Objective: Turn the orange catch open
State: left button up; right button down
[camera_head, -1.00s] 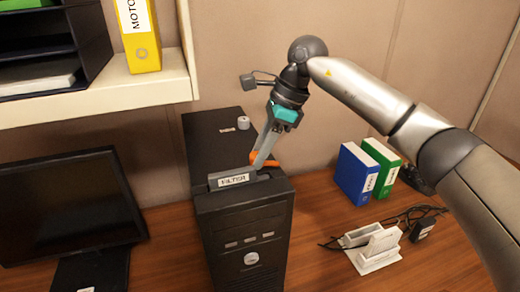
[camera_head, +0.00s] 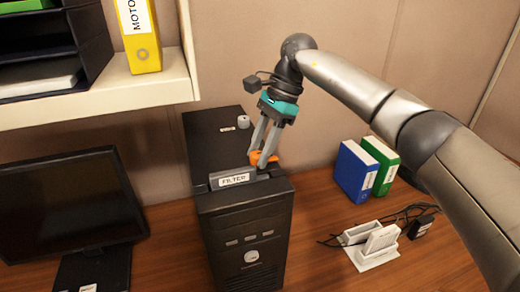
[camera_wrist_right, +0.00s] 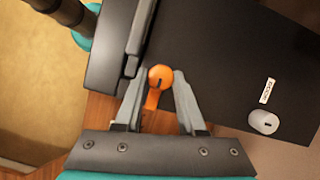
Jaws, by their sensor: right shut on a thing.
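The orange catch (camera_head: 257,158) sits on top of the black computer tower (camera_head: 243,217), near its right edge and just behind the label reading FILTER (camera_head: 234,180). In the right wrist view the catch (camera_wrist_right: 159,77) has a round head with a dark slot and a short arm pointing towards the gripper. My right gripper (camera_head: 262,160) comes down from above with its fingers on either side of the catch, shut on it. In the right wrist view the right gripper's fingertips (camera_wrist_right: 159,78) flank the round head. My left gripper is not in view.
A small white knob (camera_head: 243,122) and a small label stand on the tower top further back. A dark monitor (camera_head: 65,205) is at the left. Blue (camera_head: 355,171) and green (camera_head: 382,164) binders and a white holder (camera_head: 372,246) with cables are at the right.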

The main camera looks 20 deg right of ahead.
jog(key=c, duration=0.5)
grip_release()
jog(key=p+v, duration=0.1)
jog(key=v, duration=1.4)
jog(key=shift+r, duration=0.15)
jog(key=shift+a, duration=0.1)
